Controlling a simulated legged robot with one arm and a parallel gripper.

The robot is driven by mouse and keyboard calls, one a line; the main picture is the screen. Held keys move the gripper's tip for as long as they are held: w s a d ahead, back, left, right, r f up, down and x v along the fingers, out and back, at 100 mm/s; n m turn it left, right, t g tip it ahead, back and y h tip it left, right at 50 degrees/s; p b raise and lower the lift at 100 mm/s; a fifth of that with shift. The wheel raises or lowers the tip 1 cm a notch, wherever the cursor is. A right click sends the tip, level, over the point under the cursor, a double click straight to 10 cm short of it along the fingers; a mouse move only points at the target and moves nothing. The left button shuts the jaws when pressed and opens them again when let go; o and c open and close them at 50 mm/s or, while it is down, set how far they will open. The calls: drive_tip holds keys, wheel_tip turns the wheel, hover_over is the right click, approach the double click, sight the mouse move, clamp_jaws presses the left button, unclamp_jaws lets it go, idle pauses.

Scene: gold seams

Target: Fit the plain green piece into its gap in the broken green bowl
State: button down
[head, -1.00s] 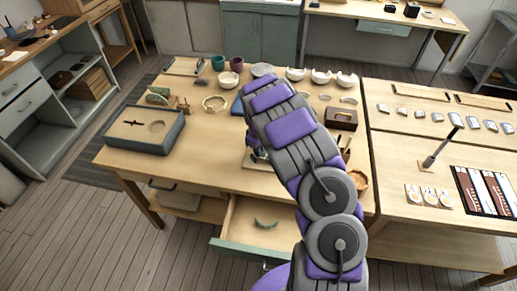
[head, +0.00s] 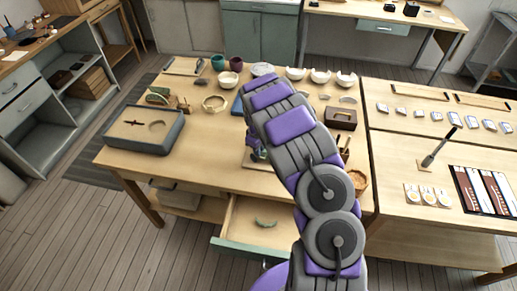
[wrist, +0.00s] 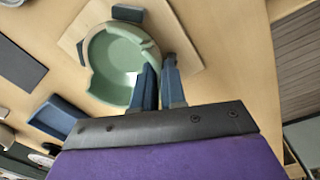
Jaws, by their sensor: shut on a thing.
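The broken green bowl (wrist: 94,58) sits on a pale square board in the wrist view, its open side up. Its rim is broken, with a stepped edge at the lower left. My gripper (wrist: 164,62) is at the bowl's right side, its two blue fingers close together at the rim. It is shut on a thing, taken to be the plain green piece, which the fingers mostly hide. I cannot tell whether that piece touches the bowl. In the head view my arm hides most of the bowl. A curved green piece (head: 265,223) lies in the open drawer.
A dark block (wrist: 127,13) stands beside the bowl on the board (wrist: 187,50). A blue tray (wrist: 56,116) lies to the left. The open drawer (head: 236,240) juts from the table front. White bowls and a grey box (head: 140,143) stand on the table.

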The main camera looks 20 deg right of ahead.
drive_tip(key=shift+f, duration=0.35)
idle(0.5)
drive_tip(key=shift+p, duration=0.85)
idle(1.1)
drive_tip(key=shift+f, duration=0.3)
idle(1.4)
drive_tip(key=c, duration=0.6)
unclamp_jaws()
drive_tip(key=shift+c, duration=0.2)
drive_tip(key=shift+r+p, duration=0.1)
drive_tip(key=shift+p, duration=0.2)
drive_tip(key=shift+r+p, duration=1.15)
drive_tip(key=shift+r, duration=1.8)
